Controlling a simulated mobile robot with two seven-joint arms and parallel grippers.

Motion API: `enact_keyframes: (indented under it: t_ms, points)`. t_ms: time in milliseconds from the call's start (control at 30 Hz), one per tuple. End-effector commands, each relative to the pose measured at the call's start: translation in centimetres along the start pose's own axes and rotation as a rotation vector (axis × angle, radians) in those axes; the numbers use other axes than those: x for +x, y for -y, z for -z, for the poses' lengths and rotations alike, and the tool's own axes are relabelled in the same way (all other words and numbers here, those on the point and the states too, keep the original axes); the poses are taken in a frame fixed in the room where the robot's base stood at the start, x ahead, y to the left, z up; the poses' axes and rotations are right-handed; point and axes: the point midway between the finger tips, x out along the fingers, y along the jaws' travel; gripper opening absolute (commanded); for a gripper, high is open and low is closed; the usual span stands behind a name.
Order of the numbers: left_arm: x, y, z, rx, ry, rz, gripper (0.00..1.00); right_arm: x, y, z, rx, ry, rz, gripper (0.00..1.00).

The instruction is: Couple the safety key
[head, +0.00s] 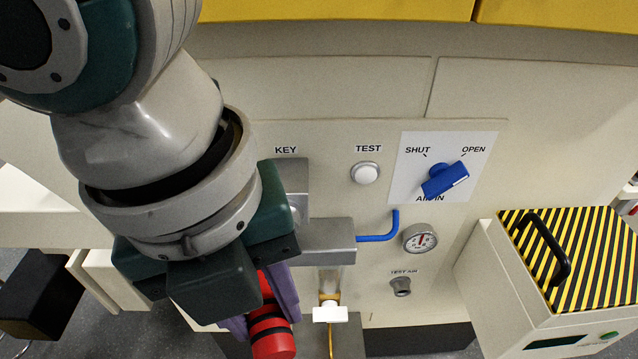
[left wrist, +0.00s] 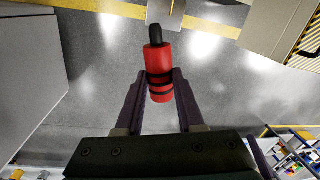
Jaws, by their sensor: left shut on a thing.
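The safety key (head: 272,335) is a red cylinder with black bands. My left gripper (head: 262,308) is shut on it, a purple finger on each side, below and left of the grey metal block (head: 328,242) under the KEY label. In the left wrist view the key (left wrist: 158,68) lies between the fingertips (left wrist: 160,86), its narrower black end pointing up the picture. The key looks apart from the panel (head: 340,135). My left arm and gripper hide part of the block and the panel's left side. My right gripper is in neither view.
The panel also carries a white TEST button (head: 365,172), a blue valve handle (head: 445,180), a gauge (head: 419,238) and a TEST AIR port (head: 400,286). A white tee-shaped piece (head: 329,312) is below the block. A box with a striped lid (head: 585,250) stands right.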

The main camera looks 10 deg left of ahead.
Motion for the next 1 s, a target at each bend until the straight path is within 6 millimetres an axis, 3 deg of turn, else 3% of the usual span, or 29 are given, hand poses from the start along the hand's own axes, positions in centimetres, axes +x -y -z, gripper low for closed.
enact_keyframes:
  t_ms: [33, 200, 567, 733, 1000]
  points:
    - [1.4, -0.1, 0.6, 0.077, -0.013, 0.003, 0.0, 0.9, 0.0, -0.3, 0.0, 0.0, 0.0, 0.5]
    - [2.7, -0.1, 1.6, 0.249, -0.032, 0.011, 0.0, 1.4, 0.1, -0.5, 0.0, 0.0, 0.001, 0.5]
    - [2.6, -0.1, 1.7, 0.275, -0.033, 0.012, 0.0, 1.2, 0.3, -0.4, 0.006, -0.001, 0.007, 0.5]
    - [2.2, -0.1, 1.7, 0.275, -0.033, 0.011, 0.0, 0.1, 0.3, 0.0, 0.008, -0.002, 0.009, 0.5]
    - [2.8, 0.7, -1.3, 0.271, -0.03, 0.012, 0.0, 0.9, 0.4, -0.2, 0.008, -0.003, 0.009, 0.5]
